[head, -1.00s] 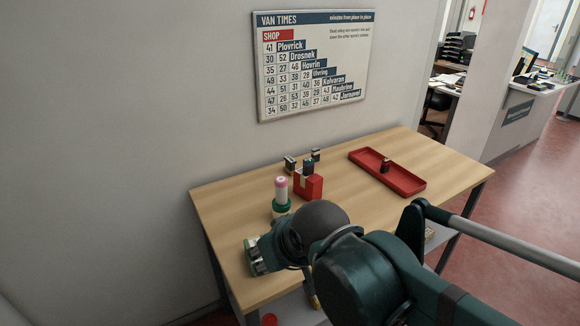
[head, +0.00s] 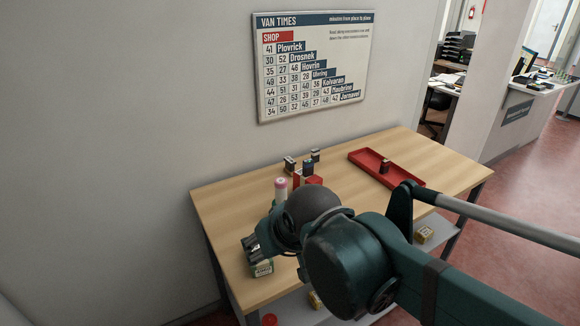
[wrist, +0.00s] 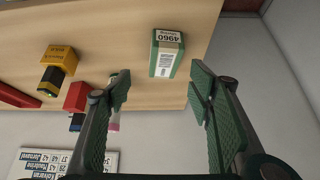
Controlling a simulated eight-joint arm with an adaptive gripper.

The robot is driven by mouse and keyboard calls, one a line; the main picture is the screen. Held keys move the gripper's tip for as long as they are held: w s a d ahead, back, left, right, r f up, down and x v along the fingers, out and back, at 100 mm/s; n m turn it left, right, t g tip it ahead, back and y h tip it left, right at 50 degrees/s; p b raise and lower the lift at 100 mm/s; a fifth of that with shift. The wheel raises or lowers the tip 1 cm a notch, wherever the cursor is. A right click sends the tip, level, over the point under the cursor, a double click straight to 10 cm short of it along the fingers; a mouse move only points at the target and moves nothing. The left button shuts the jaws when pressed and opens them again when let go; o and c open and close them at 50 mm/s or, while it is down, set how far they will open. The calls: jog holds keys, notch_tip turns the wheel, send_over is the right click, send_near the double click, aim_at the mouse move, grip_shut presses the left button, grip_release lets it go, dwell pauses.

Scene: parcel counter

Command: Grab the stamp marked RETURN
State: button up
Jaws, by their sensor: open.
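Several small dark stamps stand at the back of the table, among them a left one (head: 289,162), a right one (head: 315,154) and one by a red block (head: 299,181). A green-and-white box (wrist: 166,54) lies beyond the fingers.
A pink-topped tube (head: 281,187) stands beside the red block. A wall chart (head: 315,65) hangs behind the table. Yellow boxes (head: 424,235) sit on the lower shelf.

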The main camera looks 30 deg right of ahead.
jog(key=w+d+r+m+g+h+p, duration=0.1)
jog(key=w+d+r+m+p, duration=0.15)
jog(key=w+r, duration=0.2)
jog(key=w+d+r+m+p, duration=0.2)
jog(key=w+r+p, duration=0.1)
jog(key=w, duration=0.3)
jog(key=m+g+h+p, duration=0.3)
jog(key=m+g+p, duration=0.3)
jog(key=m+p, duration=0.75)
send_over(290, 160)
jog(key=a+p, duration=0.2)
jog(key=a, duration=0.1)
notch_tip(290, 160, down, 8)
jog(key=r+n, duration=0.1)
jog(key=shift+s+d+f, duration=0.1)
jog(key=shift+d+f, duration=0.1)
jog(key=shift+f, duration=0.05)
jog(key=shift+x, duration=1.3)
jog(key=shift+f, duration=0.1)
jog(key=shift+w+x, duration=0.15)
jog(key=shift+x, duration=1.1)
jog(key=shift+w+x, duration=0.1)
jog(key=shift+x, duration=1.15)
